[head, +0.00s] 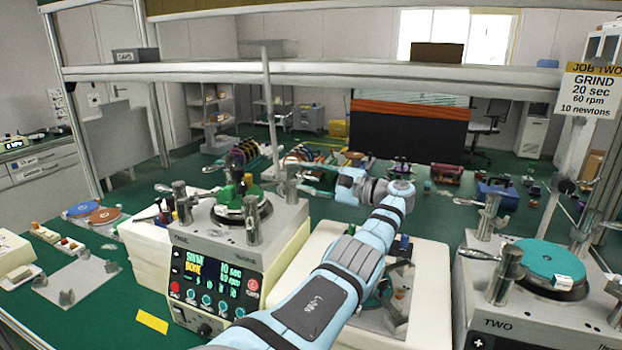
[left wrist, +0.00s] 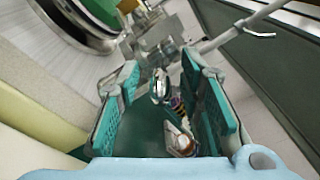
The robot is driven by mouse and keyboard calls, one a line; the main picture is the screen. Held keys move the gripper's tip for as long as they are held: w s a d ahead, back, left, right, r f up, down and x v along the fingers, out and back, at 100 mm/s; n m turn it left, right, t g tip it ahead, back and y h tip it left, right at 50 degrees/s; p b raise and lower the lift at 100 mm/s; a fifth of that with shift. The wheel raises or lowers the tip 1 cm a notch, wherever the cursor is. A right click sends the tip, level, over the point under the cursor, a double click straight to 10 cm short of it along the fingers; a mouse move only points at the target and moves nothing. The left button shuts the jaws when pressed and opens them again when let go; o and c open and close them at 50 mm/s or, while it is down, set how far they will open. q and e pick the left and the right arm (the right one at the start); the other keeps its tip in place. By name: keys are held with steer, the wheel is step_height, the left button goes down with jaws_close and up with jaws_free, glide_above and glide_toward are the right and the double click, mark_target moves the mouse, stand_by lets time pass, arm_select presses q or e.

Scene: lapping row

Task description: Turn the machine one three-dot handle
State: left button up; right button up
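Machine one (head: 215,243) is the cream machine left of centre, its screen lit with "DONE", "10 sec" and "60 rpm". Metal clamp posts stand around its green-topped round plate (head: 240,207). The right rear post (head: 292,186) has a lever handle (head: 318,191) pointing right. My left gripper (head: 326,180) is at this side, small and partly hidden by its wrist. In the left wrist view its teal-padded fingers (left wrist: 163,100) are apart. A shiny metal end (left wrist: 160,84) shows between them, with no clear contact. I cannot make out the three dots.
Machine two (head: 540,290) stands at the right with a teal disc. A shelf bar (head: 330,72) crosses above the bench. Coloured discs and small parts (head: 92,212) lie at the left, and more items line the back.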

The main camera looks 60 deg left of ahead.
arm_select(q)
steer(key=shift+r, duration=0.1)
step_height(320, 180, up, 10)
steer(key=shift+a, duration=0.1)
stand_by(0.3)
